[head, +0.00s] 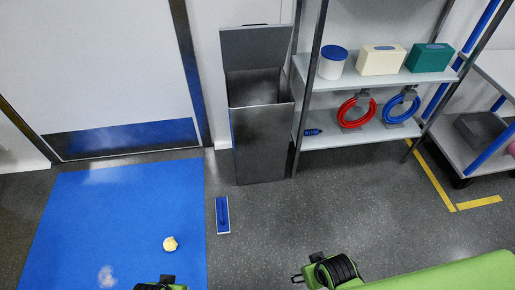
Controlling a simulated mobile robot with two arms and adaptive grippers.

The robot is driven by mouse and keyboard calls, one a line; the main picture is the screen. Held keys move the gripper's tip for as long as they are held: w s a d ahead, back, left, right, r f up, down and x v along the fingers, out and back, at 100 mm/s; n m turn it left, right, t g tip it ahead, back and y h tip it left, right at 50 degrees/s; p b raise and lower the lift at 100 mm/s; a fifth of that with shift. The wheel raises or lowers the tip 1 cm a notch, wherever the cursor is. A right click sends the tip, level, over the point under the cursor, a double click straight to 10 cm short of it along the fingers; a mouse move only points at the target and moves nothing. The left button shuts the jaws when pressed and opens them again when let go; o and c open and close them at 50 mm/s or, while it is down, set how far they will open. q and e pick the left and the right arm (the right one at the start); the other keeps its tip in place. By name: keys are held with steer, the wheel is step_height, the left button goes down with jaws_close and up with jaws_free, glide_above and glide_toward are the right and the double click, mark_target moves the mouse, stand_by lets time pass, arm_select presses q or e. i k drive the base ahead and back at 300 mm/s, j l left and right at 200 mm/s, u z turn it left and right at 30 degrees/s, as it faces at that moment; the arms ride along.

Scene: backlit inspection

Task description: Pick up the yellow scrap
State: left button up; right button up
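The yellow scrap (170,244), a small crumpled pale-yellow lump, lies on the right part of the blue mat (85,210) on the floor. My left gripper (165,280) shows only in part at the bottom edge, just below the scrap in the picture and apart from it. My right gripper (302,270) is at the bottom middle, at the end of my green arm, well to the right of the scrap. No object shows in it, and its finger opening is not clear.
A dark grey bin (262,145) with its lid (257,47) raised stands against the wall. A blue and white flat item (222,215) lies beside the mat. A shelf (370,75) holds boxes, a tub and coils. A cart (480,140) stands right. Centre floor is clear.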

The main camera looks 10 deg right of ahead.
mark_target(170, 244)
steer(key=i+j+u, duration=0.1)
steer(key=u, duration=0.9)
